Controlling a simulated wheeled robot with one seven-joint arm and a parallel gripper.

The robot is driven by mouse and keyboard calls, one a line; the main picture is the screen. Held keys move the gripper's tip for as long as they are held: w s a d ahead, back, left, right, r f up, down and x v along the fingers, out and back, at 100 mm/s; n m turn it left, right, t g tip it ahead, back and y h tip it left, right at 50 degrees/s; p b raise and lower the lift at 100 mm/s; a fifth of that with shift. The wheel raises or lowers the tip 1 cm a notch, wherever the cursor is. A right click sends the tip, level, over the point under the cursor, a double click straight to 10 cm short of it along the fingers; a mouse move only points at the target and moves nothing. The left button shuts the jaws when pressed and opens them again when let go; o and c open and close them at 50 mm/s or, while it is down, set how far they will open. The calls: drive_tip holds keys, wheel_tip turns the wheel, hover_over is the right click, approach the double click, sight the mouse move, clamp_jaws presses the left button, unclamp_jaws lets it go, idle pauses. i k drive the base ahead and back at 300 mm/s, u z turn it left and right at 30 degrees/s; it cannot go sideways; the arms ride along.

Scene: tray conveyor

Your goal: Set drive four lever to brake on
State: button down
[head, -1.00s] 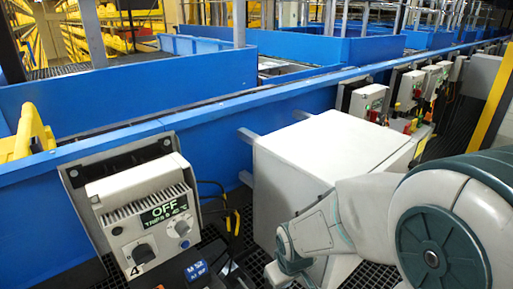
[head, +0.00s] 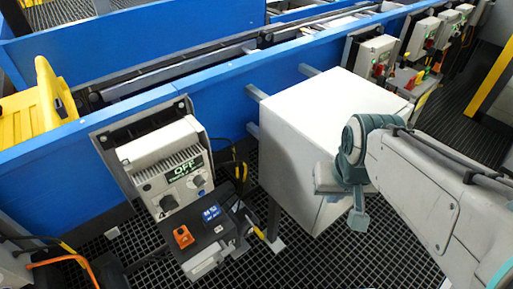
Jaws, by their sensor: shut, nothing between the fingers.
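The near drive unit (head: 160,145) is a pale finned box on the blue conveyor side, at the left of the head view. Its dark display (head: 184,167) reads OFF. Below the display are a dark knob (head: 168,203) and a smaller grey knob (head: 198,181). Under it, a dark motor box (head: 208,237) carries an orange part (head: 183,237) and a blue label (head: 211,213); I cannot tell whether the orange part is the brake lever. My gripper (head: 358,222) is shut and empty, in front of the white cabinet, to the right of the drive and apart from it.
A large white cabinet (head: 310,125) stands between the drive and my arm. Further drive boxes (head: 376,55) line the conveyor (head: 235,85) at the back right. Orange and black cables (head: 60,263) lie at lower left. Dark grating floor (head: 300,262) is open in front.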

sight(258, 232)
drive_tip(key=u, duration=0.5)
drive_tip(key=k, duration=1.25)
drive_tip(key=i, duration=0.7)
drive_tip(key=z, duration=0.3)
